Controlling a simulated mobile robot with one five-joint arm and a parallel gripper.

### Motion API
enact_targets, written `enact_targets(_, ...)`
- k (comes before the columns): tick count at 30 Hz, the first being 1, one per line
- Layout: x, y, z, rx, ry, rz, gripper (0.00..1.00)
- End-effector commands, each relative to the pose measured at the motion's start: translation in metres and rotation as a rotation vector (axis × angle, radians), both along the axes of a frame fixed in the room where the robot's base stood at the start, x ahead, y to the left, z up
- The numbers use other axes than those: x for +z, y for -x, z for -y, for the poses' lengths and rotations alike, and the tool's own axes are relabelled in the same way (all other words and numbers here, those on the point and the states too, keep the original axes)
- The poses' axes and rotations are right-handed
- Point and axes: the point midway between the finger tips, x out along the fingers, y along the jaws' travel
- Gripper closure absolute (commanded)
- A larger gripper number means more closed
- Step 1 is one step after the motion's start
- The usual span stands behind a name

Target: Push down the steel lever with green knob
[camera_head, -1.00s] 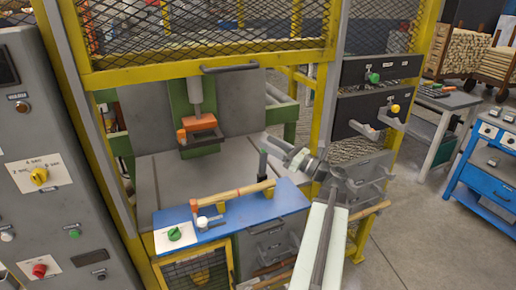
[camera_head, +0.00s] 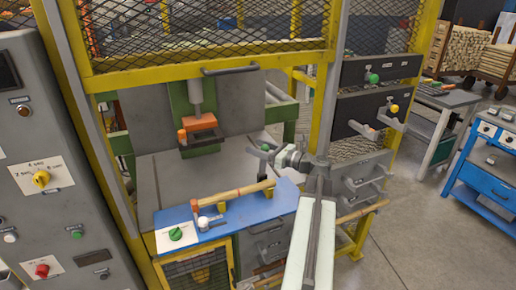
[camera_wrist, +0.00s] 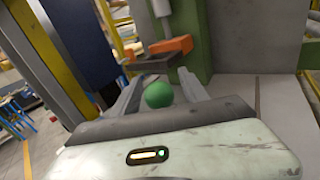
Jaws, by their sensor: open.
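The green knob (camera_wrist: 159,94) is a round ball in the wrist view, between the two fingers of my gripper (camera_wrist: 160,92). Gaps show on both sides of it, and I cannot tell whether either finger touches it. The steel lever under the knob is hidden behind my gripper's body. In the head view my gripper (camera_head: 265,147) is open, pointing left above the right end of the blue board, near the press table.
The blue board (camera_head: 262,207) carries a wooden bar (camera_head: 236,194) and a green rotary switch (camera_head: 175,234). An orange press head (camera_head: 199,122) stands behind; it also shows in the wrist view (camera_wrist: 162,50). A yellow-knobbed lever (camera_head: 394,108) is on the right panel.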

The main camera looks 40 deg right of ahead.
Motion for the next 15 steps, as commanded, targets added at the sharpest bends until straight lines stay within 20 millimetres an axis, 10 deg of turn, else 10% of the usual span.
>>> enact_targets(8, 0.0001, -0.0018, -0.0002, -0.001, 0.0, 0.0, 0.51)
enact_targets(13, 0.0001, -0.0015, 0.0, -0.001, 0.0, 0.0, 0.98)
enact_targets(15, 0.0001, -0.0015, 0.0, -0.001, 0.0, 0.001, 1.0)
